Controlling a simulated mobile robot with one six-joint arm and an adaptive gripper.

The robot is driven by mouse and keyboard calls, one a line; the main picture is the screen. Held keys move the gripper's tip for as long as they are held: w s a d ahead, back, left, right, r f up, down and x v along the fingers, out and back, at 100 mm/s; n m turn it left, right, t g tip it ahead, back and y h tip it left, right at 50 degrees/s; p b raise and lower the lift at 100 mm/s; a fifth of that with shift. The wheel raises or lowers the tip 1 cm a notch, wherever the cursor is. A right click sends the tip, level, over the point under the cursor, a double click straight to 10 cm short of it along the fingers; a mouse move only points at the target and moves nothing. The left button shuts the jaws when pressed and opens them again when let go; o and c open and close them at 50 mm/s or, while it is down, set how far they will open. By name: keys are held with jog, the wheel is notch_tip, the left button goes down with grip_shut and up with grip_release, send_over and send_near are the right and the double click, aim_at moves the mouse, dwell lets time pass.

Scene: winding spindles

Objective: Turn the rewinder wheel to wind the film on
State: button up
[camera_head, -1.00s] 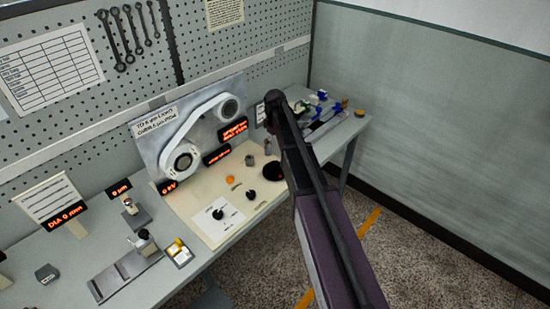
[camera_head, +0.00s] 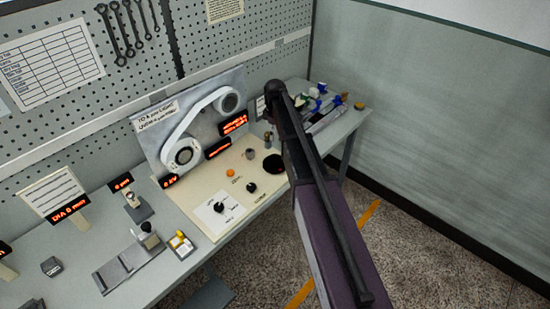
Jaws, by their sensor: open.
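A grey upright panel (camera_head: 160,125) stands on the bench with a white film band (camera_head: 198,119) looped around two rollers. The upper-right roller (camera_head: 229,102) is smaller. A black round wheel or disc (camera_head: 273,165) lies on the cream console in front; I cannot tell which round part is the rewinder wheel. My arm reaches from the lower right across the console's right side. My gripper does not show clearly; the arm's dark far end appears by the panel's right edge.
The cream console (camera_head: 250,198) carries a black knob (camera_head: 251,188), an orange button (camera_head: 230,173) and a white plate with a dial (camera_head: 219,207). Lit red displays surround the panel. Small devices (camera_head: 140,240) stand at left; coloured parts (camera_head: 320,100) lie at right. Floor in front is clear.

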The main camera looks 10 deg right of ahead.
aim_at(275, 157)
jog(key=shift+f+b, duration=6.5)
jog(key=shift+f, duration=0.15)
jog(key=c, duration=1.1)
